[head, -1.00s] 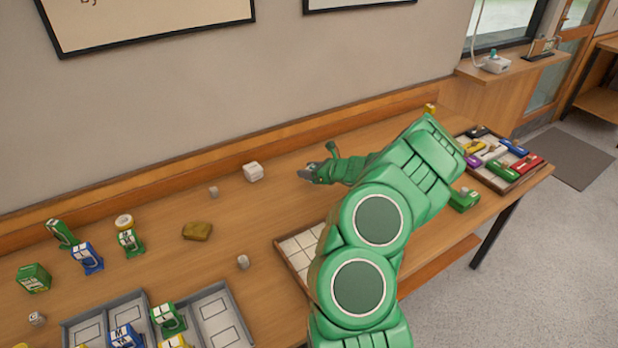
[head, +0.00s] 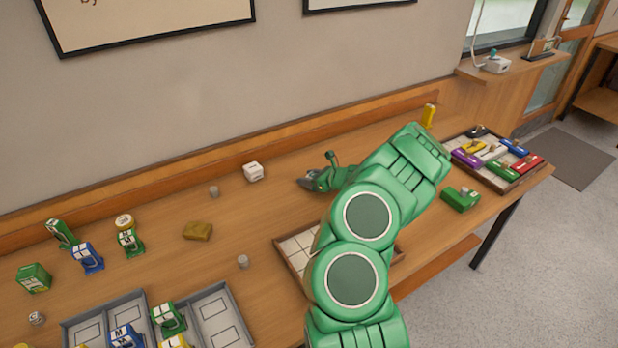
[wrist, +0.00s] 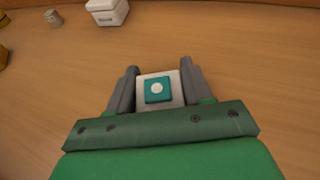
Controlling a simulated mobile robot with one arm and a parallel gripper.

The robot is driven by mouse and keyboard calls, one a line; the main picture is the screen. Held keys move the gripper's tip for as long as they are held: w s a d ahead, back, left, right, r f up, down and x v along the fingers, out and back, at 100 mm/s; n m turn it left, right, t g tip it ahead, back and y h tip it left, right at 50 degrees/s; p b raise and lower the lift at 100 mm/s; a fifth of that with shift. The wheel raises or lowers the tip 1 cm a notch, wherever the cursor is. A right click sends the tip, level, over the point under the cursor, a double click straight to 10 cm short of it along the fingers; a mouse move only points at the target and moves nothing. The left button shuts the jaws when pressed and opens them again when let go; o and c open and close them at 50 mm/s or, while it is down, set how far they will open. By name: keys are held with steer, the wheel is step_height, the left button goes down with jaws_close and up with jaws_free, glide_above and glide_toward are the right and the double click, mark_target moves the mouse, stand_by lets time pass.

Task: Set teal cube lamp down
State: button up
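The teal cube lamp (wrist: 146,103), a small pale cube with a teal square and a white dot on its top, sits between my two fingers in the wrist view. My gripper (wrist: 158,88) has a finger along each side of it, and both appear to touch it. In the head view my gripper (head: 304,183) is low over the wooden table (head: 300,150), behind my green arm. The lamp cannot be made out there. I cannot tell whether its underside touches the table.
A white box (head: 253,172) and a small grey piece (head: 214,191) stand left of my gripper. A tray of pale tiles (head: 290,258) lies in front, partly behind my arm. A tray of coloured pieces (head: 480,165) is at right. The table around the gripper is bare.

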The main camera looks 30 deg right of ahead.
steer(key=o, duration=0.4)
steer(key=shift+r, duration=0.15)
